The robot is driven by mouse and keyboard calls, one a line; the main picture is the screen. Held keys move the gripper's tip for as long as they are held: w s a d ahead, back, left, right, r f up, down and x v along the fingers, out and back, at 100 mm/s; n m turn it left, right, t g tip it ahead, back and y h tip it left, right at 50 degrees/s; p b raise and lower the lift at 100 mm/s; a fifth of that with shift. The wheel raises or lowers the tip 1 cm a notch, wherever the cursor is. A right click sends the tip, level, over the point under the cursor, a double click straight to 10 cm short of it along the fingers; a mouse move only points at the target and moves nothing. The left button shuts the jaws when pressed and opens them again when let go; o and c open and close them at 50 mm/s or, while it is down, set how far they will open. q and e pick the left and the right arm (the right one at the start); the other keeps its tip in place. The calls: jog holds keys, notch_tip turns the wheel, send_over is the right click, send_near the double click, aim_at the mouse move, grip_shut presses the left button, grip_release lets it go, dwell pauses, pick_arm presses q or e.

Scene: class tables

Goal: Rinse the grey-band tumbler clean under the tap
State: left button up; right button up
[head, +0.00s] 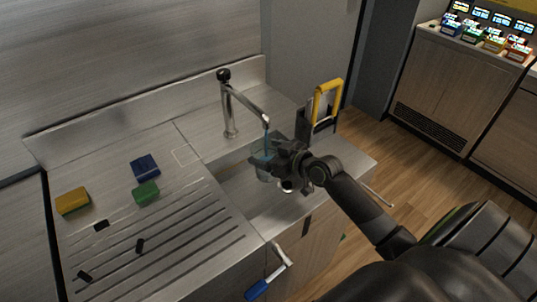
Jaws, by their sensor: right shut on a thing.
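The tumbler (261,165) is a clear, bluish cup, partly hidden behind my right gripper (276,162). The gripper is shut on it and holds it over the sink basin (240,188). The tap (246,101) has a dark knob on top, and its spout ends just above the tumbler. A thin bluish stream (267,135) shows below the spout and meets the tumbler's mouth area. The grey band cannot be made out clearly. My left gripper is not in view.
A yellow sponge (72,201), a blue sponge (145,166) and a green sponge (146,192) lie on the ridged drainboard (185,240) with small black pieces. A yellow-handled item (327,101) stands right of the sink. A blue-handled item (258,290) is at the front edge.

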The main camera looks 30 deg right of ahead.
jog(key=shift+d, duration=0.15)
dwell(0.3)
jog(key=shift+s+d+b, duration=0.15)
jog(key=shift+d+b, duration=0.2)
jog(key=shift+d, duration=0.1)
jog(key=shift+a+r, duration=0.1)
jog(key=shift+a, duration=0.15)
jog(key=shift+a, duration=0.4)
jog(key=shift+d, duration=0.15)
jog(key=shift+d, duration=0.45)
